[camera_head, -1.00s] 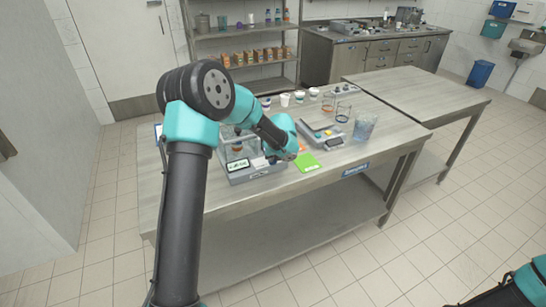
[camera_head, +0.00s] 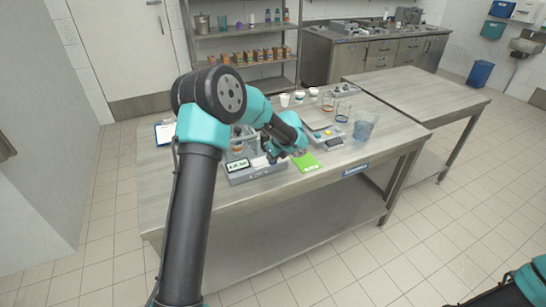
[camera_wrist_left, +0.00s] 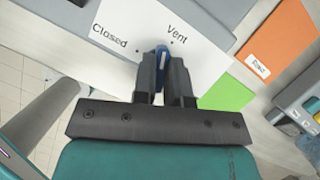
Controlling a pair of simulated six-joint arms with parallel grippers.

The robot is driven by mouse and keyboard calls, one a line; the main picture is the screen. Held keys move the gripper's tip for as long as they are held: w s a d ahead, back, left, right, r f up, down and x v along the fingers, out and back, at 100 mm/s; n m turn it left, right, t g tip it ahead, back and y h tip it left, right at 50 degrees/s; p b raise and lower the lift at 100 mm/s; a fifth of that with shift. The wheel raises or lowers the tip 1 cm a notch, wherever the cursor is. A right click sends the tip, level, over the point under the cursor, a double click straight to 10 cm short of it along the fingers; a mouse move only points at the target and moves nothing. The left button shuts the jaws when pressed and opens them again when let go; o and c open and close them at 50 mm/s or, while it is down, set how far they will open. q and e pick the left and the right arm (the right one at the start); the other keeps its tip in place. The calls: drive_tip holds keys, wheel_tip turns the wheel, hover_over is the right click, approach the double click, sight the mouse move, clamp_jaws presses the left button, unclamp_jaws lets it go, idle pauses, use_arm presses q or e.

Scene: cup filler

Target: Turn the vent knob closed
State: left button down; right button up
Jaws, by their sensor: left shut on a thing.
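The vent knob (camera_wrist_left: 162,52) is a small blue knob on a white plate (camera_wrist_left: 120,22) in the left wrist view. The plate is lettered "Closed" at the left and "Vent" at the right. My left gripper (camera_wrist_left: 163,72) has both fingers around the knob and is shut on it. The knob's top edge shows between the fingertips and the rest is hidden. In the head view the plate belongs to the grey machine (camera_head: 252,172) on the table, and my left arm covers the knob. My right gripper is not in view; only part of that arm shows at the lower right corner.
A green card (camera_head: 306,163) lies right of the machine, and an orange card (camera_wrist_left: 272,42) shows in the left wrist view. The table's front right is bare.

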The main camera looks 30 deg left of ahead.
use_arm(q)
drive_tip(key=n+g, duration=0.1)
drive_tip(key=n, duration=0.2)
drive_tip(key=n+g, duration=0.1)
drive_tip(key=n, duration=0.2)
drive_tip(key=shift+w+n+g, duration=0.15)
drive_tip(key=shift+n+g, duration=0.15)
drive_tip(key=n+g+h, duration=0.1)
drive_tip(key=n, duration=0.2)
drive_tip(key=n+g, duration=0.1)
drive_tip(key=n, duration=0.2)
drive_tip(key=shift+n+h, duration=0.4)
drive_tip(key=c, duration=1.2)
unclamp_jaws()
drive_tip(key=shift+o, duration=0.2)
drive_tip(key=shift+w+r, duration=0.1)
drive_tip(key=v, duration=1.7)
drive_tip(key=shift+w+a+r, duration=0.1)
